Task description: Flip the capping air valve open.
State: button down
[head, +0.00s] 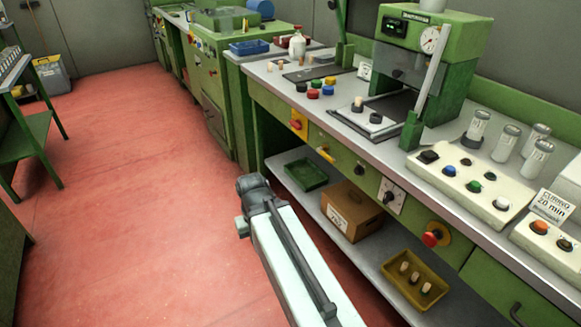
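Several controls sit on the green bench front, and I cannot read a label naming the capping air valve. A small yellow lever (325,154), shaped like a valve handle, sits on the front below the press and looks slanted. To its left is a yellow plate with a red-orange knob (297,125). To its right are a white plate with a dark rotary knob (391,197) and a red mushroom knob (433,239) on a yellow-orange plate. My pale arm link rises from the bottom centre to a dark joint, left of these controls. My gripper's fingers do not show.
The green press (425,50) stands on the bench top. Coloured pots, glass jars and a button panel (470,180) lie along it. The lower shelf holds a green tray (306,174), a brown box (350,211) and a yellow tray (397,282). Red floor (120,190) is clear at left.

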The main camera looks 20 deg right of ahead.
aim_at(318, 150)
jog(key=u, duration=0.65)
jog(key=i, duration=0.35)
jog(key=u, duration=0.65)
